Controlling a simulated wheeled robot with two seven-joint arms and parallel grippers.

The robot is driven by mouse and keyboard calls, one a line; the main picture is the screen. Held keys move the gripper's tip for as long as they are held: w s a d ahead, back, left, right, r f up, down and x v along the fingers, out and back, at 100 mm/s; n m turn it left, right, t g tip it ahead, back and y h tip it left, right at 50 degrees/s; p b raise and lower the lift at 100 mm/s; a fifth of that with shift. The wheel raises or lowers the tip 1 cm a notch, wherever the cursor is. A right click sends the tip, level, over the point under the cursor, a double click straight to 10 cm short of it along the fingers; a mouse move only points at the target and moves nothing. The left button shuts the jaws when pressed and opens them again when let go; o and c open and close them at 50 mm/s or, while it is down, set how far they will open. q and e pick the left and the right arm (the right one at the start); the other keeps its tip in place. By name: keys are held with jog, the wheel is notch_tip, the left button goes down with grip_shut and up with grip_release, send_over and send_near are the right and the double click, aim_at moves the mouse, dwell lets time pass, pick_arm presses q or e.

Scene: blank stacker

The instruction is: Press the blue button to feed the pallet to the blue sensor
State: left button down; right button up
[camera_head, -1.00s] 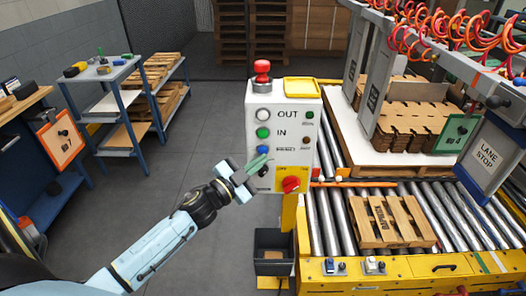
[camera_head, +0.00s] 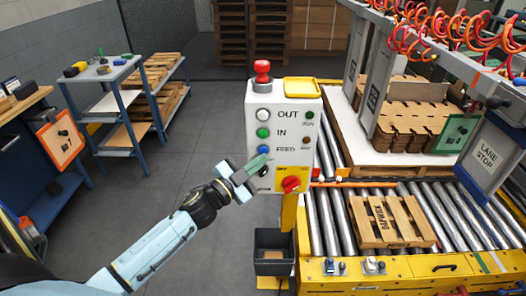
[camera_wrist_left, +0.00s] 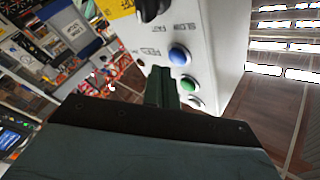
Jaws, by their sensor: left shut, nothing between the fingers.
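The blue button (camera_head: 263,149) is on the front of a white control box (camera_head: 282,120), below a green and a white button. It also shows in the left wrist view (camera_wrist_left: 179,56), with the green button (camera_wrist_left: 188,85) beside it. My left gripper (camera_head: 262,160) is shut and empty, its fingertips just below and close to the blue button. In the left wrist view the fingers (camera_wrist_left: 161,88) point at the panel beside the blue button; I cannot tell whether they touch it. A wooden pallet (camera_head: 390,221) lies on the roller conveyor. My right gripper is not in view.
The roller conveyor (camera_head: 325,222) runs to the right. A dark bin (camera_head: 273,251) stands below the box.

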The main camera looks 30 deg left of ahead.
pick_arm(q)
jog(key=shift+w+a, duration=0.2)
jog(key=shift+w, duration=0.15)
jog(key=shift+w+a, duration=0.25)
jog(key=shift+w, duration=0.1)
dwell(0.7)
jog(key=shift+s+d, duration=0.1)
jog(key=shift+s, duration=0.05)
jog(key=shift+s+d+p, duration=0.35)
jog(key=shift+s+p, duration=0.05)
jog(key=shift+s, duration=0.15)
dwell(0.3)
jog(key=s+d, duration=0.1)
jog(key=s+p, duration=0.1)
jog(key=s, duration=0.1)
jog(key=s+d, duration=0.1)
jog(key=shift+s+d+p, duration=0.15)
jog(key=shift+d+p, duration=0.15)
jog(key=shift+p, duration=0.1)
